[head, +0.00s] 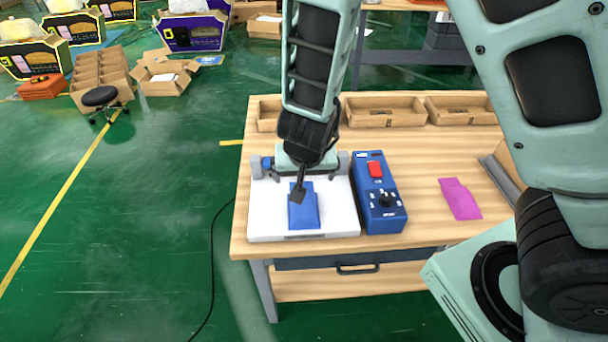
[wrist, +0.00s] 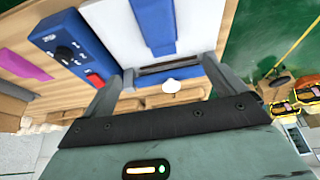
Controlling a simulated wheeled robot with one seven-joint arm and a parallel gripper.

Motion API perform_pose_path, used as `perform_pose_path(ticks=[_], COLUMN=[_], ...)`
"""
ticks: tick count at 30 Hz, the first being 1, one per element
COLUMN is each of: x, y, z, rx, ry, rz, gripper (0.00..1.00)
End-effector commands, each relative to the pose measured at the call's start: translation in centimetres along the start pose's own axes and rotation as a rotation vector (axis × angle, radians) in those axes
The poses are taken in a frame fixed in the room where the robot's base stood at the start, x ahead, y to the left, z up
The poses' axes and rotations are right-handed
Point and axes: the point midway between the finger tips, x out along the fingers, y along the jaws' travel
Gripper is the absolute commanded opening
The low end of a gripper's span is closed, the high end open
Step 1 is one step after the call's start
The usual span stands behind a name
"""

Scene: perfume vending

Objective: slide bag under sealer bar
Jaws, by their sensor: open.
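The blue bag (head: 304,215) lies flat on the white bed of the sealer (head: 340,222). In the wrist view the bag (wrist: 155,20) runs up to the edge of the dark sealer bar (wrist: 168,67); I cannot tell whether its end is under the bar. My gripper (head: 298,192) is over the bag in the head view and hides part of it and of the bar area. In the wrist view my gripper (wrist: 168,72) has its two fingers wide apart, with nothing held between them.
A blue control box (head: 378,200) with a red switch and black knob stands right of the sealer. A magenta bag (head: 460,199) lies farther right on the wooden table (head: 425,170). Cardboard trays (head: 384,113) line the back edge. Bare tabletop lies between the box and magenta bag.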

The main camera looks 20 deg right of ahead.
Motion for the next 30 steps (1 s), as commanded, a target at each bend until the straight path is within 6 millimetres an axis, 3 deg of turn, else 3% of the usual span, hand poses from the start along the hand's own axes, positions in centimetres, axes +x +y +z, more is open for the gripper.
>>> perform_pose_path(ticks=[5,21,30], x=[1.5,11.4,15.9], y=[0.0,0.1,0.0], z=[0.2,0.2,0.1], rx=[0.0,0.002,0.001], ry=[-0.001,-0.003,-0.003], rz=[0.0,0.001,0.001], gripper=[0.96,0.96,0.96])
